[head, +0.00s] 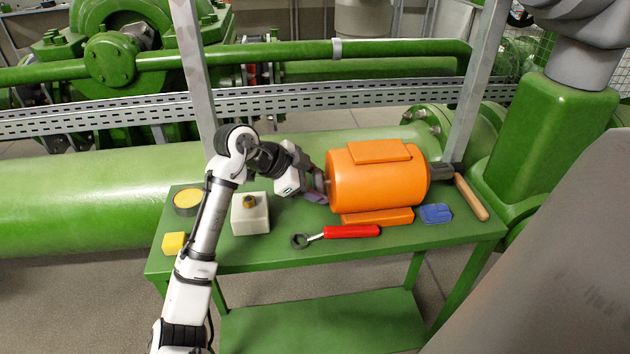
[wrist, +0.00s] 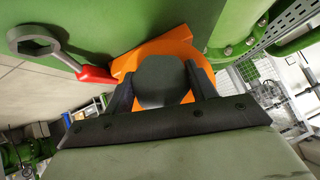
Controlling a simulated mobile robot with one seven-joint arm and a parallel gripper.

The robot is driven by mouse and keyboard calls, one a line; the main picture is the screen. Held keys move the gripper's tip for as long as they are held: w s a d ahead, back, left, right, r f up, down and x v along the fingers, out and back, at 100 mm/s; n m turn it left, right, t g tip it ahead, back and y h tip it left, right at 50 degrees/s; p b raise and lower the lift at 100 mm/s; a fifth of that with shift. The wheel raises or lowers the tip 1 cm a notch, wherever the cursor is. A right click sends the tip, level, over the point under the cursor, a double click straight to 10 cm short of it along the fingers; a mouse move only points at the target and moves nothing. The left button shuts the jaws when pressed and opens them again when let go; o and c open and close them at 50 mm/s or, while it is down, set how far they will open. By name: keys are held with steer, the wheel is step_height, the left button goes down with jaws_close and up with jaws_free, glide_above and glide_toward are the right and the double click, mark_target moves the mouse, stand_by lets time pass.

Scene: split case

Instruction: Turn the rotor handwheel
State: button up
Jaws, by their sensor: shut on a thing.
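The orange motor (head: 378,182) lies on its side on the green table (head: 300,252). My gripper (head: 316,186) is at the motor's left end, with the arm reaching in from the left. In the wrist view, a dark grey rounded piece, which looks like the rotor handwheel (wrist: 163,82), sits between the two black fingers in front of the orange motor face (wrist: 148,52). My gripper is shut on it. In the head view my gripper mostly hides the handwheel, so its turn angle cannot be told.
A red-handled wrench (head: 350,231) lies in front of the motor. A pale block with a brass fitting (head: 250,215), a yellow-topped tin (head: 187,199) and a yellow block (head: 174,243) are at left. A blue item (head: 435,213) and a wooden-handled tool (head: 471,197) are at right.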

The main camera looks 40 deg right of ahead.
steer(key=g+p, duration=0.1)
steer(key=p, duration=0.2)
steer(key=shift+r+n+y, duration=0.35)
steer(key=shift+n+y, duration=0.05)
steer(key=n+g+y+p, duration=0.1)
steer(key=p, duration=0.2)
steer(key=shift+g+p, duration=0.4)
steer(key=n+g+y+p, duration=0.2)
steer(key=g+p, duration=0.1)
steer(key=p, duration=0.3)
steer(key=shift+w+g+p, duration=0.15)
steer(key=shift+g+p, duration=0.15)
steer(key=shift+g, duration=0.1)
steer(key=shift+f+n+g+y+p, duration=0.15)
steer(key=shift+n+g+y+p, duration=0.15)
steer(key=shift+n+g+p, duration=0.65)
steer(key=shift+w+f+n+g, duration=0.1)
steer(key=shift+f+n+g, duration=0.2)
steer(key=shift+g, duration=0.25)
steer(key=b, duration=0.2)
steer(key=n+g+b, duration=0.1)
steer(key=b, duration=0.2)
steer(key=shift+f+g+y, duration=0.3)
steer(key=n+g+b, duration=0.1)
steer(key=b, duration=0.4)
steer(key=shift+r+n+g+b, duration=0.3)
steer(key=shift+g+b, duration=0.2)
steer(key=shift+b, duration=1.15)
steer(key=shift+r, duration=0.1)
